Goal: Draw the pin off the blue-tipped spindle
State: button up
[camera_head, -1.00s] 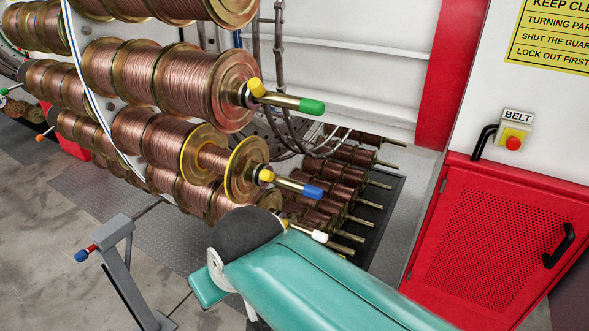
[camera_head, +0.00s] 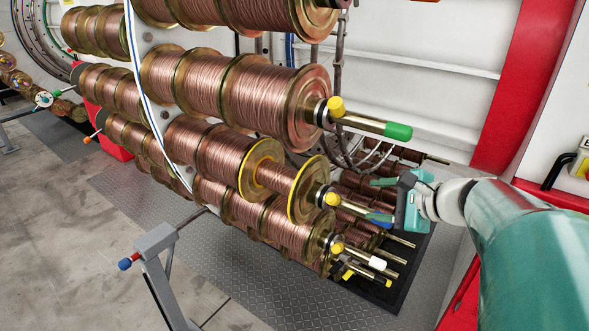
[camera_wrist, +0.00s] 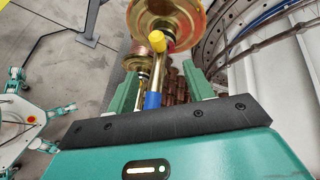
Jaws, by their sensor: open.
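The blue-tipped spindle sticks out of a half-empty copper spool with yellow-edged flanges (camera_head: 262,172). Its blue tip (camera_head: 380,217) is partly covered by my gripper in the head view. The pin's yellow head (camera_head: 333,199) sits on the spindle close to the spool's outer flange. In the wrist view the yellow head (camera_wrist: 157,40) is ahead of the jaws and a small red part shows beside it. My gripper (camera_head: 378,200) is open, with one finger on each side of the spindle's end. The blue tip (camera_wrist: 152,100) lies between the fingers, nearer the left one. The jaws hold nothing.
A green-tipped spindle (camera_head: 398,130) with a yellow-headed pin juts out above, and a white-tipped one (camera_head: 377,263) below. A grey stand (camera_head: 158,240) is at lower left. A red panel (camera_head: 520,85) rises behind my arm.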

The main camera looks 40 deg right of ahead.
aim_at(338, 200)
jog(key=x, duration=1.2)
jog(key=shift+a+f, duration=0.2)
jog(key=c, duration=1.1)
jog(key=shift+m+g+y, duration=0.3)
jog(key=shift+m+y, duration=0.1)
jog(key=shift+y, duration=0.1)
jog(key=shift+s+a+r, duration=0.25)
jog(key=shift+a+r, duration=0.5)
jog(key=shift+r, duration=0.25)
jog(key=shift+s+a+r, duration=0.25)
jog(key=shift+a+r, duration=0.5)
jog(key=shift+r, duration=0.25)
jog(key=shift+s+a+r, duration=0.25)
jog(key=shift+a+r, duration=0.5)
jog(key=shift+r, duration=0.3)
